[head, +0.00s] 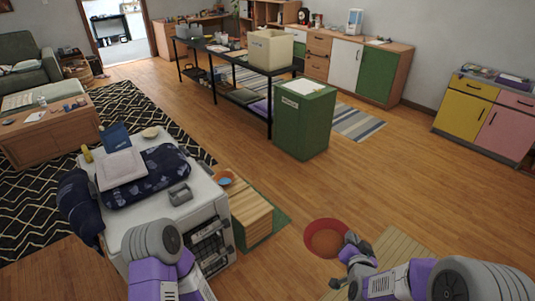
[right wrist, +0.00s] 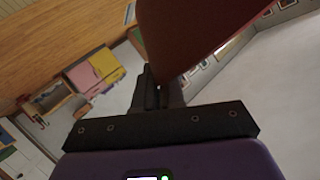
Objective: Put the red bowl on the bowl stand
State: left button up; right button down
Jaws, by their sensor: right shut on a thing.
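The red bowl (head: 325,238) is in the lower right of the head view, tilted only slightly, with its inside showing. My right gripper (head: 350,245) is shut on its right rim. In the right wrist view the dark red wall of the bowl (right wrist: 195,35) rises from between the fingers (right wrist: 158,88) and fills the top middle. I cannot tell for sure which thing is the bowl stand. A slatted wooden piece (head: 395,248) shows behind my right arm, partly hidden. My left arm shows at the lower left, but its gripper is out of view.
A white cabinet (head: 222,236) with a dark blue cloth (head: 150,180) stands left. Beside it is a wooden block (head: 252,217) with a small blue-and-orange bowl (head: 222,178). A green bin (head: 304,125) stands behind.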

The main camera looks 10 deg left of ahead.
aim_at(251, 208)
jog(key=i, duration=1.65)
jog(key=u, duration=1.45)
jog(key=i, duration=0.5)
jog(key=u, duration=0.05)
